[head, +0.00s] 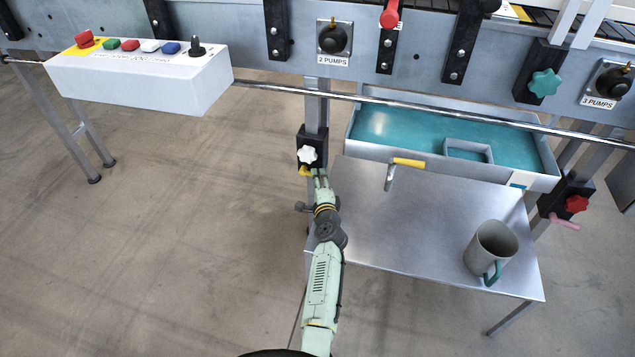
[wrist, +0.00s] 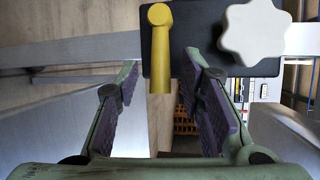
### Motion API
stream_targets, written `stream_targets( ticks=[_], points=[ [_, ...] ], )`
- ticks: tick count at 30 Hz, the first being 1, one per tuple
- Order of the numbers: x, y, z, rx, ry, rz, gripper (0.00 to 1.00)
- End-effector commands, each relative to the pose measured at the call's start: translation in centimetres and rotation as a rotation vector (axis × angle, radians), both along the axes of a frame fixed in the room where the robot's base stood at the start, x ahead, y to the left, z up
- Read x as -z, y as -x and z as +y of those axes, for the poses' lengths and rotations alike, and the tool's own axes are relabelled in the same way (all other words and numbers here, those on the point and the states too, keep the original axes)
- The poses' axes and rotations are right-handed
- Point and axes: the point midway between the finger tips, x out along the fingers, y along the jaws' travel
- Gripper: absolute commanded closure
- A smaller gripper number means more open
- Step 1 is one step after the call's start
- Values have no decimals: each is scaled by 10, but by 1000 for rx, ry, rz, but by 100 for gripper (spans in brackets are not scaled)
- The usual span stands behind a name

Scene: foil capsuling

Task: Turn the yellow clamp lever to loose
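The yellow clamp lever (wrist: 160,52) sits on a black block in the wrist view, its arm pointing down in that picture. In the head view only a small part of the lever (head: 304,171) shows, under a white star knob and beside my fingers. My gripper (wrist: 160,75) is open, one finger on each side of the lever's free end. Gaps show on both sides, and I cannot tell whether the lever is fully between the pads in depth. In the head view my gripper (head: 319,176) is at the black block on the leg.
The white star knob (wrist: 253,32) is right beside the lever, close to my right finger. A steel table (head: 400,220) with a grey mug (head: 491,249) stands to the right. A yellow-handled valve (head: 408,162) is on the teal tray's front. Floor is clear left.

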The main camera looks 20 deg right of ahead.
Motion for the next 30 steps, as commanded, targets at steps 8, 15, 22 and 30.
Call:
stream_targets(
  ticks=[8,15,22,30],
  points=[
    [2,-14,-2,0,0,0,64],
    [2,-13,-2,0,1,0,68],
    [2,-13,-2,0,1,0,84],
    [2,-13,-2,0,1,0,100]
  ],
)
